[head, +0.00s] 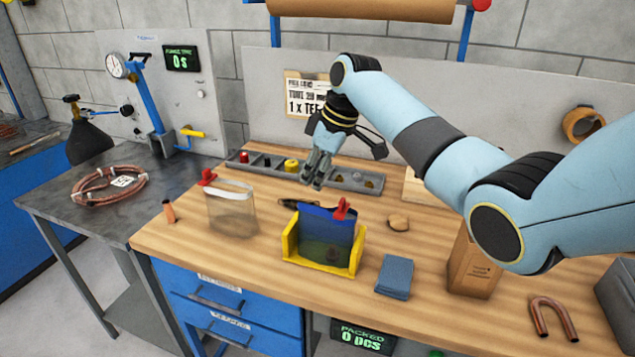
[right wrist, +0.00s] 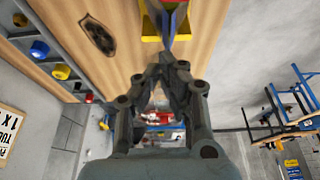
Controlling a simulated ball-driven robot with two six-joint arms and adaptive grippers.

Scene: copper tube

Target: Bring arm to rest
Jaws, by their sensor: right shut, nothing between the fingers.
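My right gripper (head: 313,178) hangs from the light blue right arm over the back of the wooden workbench (head: 260,255). Its fingers are shut with nothing between them, and they show closed in the right wrist view (right wrist: 170,75). In the head view it is above and behind a yellow holder (head: 291,247) with a blue bag (head: 316,219) closed by a red clip (head: 342,207). The gripper looks apart from them. My left gripper is not in view.
A grey parts tray (head: 345,178) lies along the back. A clear bag (head: 231,212), copper piece (head: 168,211), blue cloth (head: 395,275), brown carton (head: 472,268) and copper U-bend (head: 553,315) stand around the bench. A copper coil (head: 84,188) lies on the left grey table.

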